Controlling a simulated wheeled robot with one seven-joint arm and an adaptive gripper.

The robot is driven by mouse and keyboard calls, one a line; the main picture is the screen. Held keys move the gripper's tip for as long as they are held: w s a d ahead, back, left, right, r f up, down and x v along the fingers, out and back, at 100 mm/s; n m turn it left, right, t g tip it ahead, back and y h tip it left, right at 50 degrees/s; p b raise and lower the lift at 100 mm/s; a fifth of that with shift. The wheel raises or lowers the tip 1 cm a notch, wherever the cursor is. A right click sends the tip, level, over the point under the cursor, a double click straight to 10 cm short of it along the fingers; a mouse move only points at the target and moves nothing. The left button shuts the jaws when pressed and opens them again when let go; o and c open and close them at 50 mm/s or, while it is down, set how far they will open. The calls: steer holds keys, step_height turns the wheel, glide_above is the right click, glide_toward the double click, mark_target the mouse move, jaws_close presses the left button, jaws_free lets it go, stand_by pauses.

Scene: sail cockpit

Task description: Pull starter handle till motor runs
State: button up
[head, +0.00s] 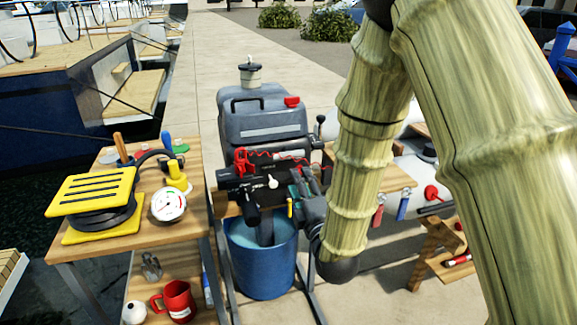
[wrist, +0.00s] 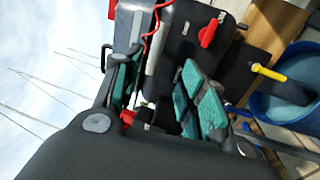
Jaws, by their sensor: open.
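The dark outboard motor (head: 262,170) stands over a blue bucket of water (head: 262,265). A small pale knob (head: 272,182) on its front looks like the starter handle, but I cannot be sure. A red part with a red cord (head: 243,162) sits at the motor's upper left. My gripper (head: 300,184) is at the motor's right side, with teal finger pads. In the wrist view my gripper (wrist: 160,88) has its pads apart beside the motor body, and a red lever (wrist: 208,33) shows beyond. No handle is clearly held.
A wooden table (head: 200,215) at left carries a yellow pump (head: 95,195) and a white gauge (head: 168,204). A red mug (head: 175,300) is below. A grey fuel can (head: 262,115) stands behind the motor. A pale inflatable boat (head: 410,165) is at right.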

mark_target(288, 155)
steer(key=x, duration=1.1)
steer(key=shift+s+r, duration=0.1)
steer(key=shift+r, duration=0.2)
jaws_close()
